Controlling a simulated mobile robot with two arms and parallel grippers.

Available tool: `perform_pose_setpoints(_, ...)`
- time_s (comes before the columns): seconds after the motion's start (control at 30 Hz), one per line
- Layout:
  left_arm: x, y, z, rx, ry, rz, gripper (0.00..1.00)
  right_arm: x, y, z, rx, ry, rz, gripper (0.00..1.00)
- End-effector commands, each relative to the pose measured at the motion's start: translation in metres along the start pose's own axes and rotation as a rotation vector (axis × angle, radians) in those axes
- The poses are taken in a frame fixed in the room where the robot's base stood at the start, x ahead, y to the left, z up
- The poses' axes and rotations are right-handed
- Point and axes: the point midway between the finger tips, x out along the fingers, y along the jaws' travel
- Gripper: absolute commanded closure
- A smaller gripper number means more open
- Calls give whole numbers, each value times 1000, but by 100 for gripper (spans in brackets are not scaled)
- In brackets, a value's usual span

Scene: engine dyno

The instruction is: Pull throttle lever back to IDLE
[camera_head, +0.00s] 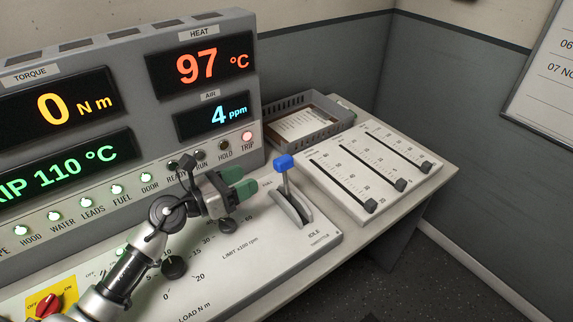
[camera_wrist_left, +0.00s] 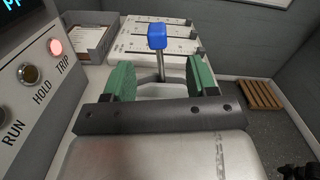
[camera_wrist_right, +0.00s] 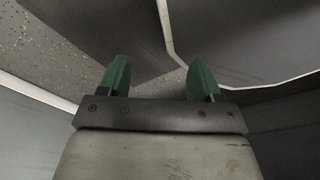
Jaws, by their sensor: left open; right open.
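The throttle lever has a blue knob (camera_head: 284,161) on a thin metal shaft, rising from a curved slotted housing (camera_head: 293,210) on the console's right side. The shaft stands toward the far end of the slot, away from the IDLE label (camera_head: 314,232). My left gripper (camera_head: 241,184), with green finger pads, is open just left of the lever and touches nothing. In the left wrist view, the blue knob (camera_wrist_left: 157,36) shows between and beyond the open fingers, and the shaft's lower part is visible between them. My right gripper (camera_wrist_right: 159,80) is open and empty, with floor beyond it.
A panel of three sliders (camera_head: 370,175) lies right of the lever. A grey paper tray (camera_head: 310,125) stands behind. The display cabinet (camera_head: 200,130) rises behind my left arm. Rotary knobs (camera_head: 174,267) and a red switch (camera_head: 47,305) sit on the console.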

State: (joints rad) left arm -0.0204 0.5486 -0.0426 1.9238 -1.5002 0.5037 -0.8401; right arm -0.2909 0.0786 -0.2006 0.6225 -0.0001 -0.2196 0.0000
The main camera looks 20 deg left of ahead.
Motion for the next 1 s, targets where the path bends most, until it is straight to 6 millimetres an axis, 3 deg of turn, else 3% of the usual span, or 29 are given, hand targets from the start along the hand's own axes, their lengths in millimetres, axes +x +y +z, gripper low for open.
perform_pose_setpoints(0.07, 1, 2, -8, 3, 1, 0, 43, 8, -2, 9, 0, -11, -2, 35)
perform_pose_setpoints(0.23, 14, 2, -4, 1, -2, 0, 43, 0, -2, 11, 0, -16, -3, 35)
perform_pose_setpoints(0.7, 96, 1, -6, -1, 0, -1, 43, -17, -1, 9, 0, -16, -2, 35)
perform_pose_setpoints(1.0, 109, 1, -7, 1, 1, -1, 43, -18, -1, 8, 1, -14, -1, 35)
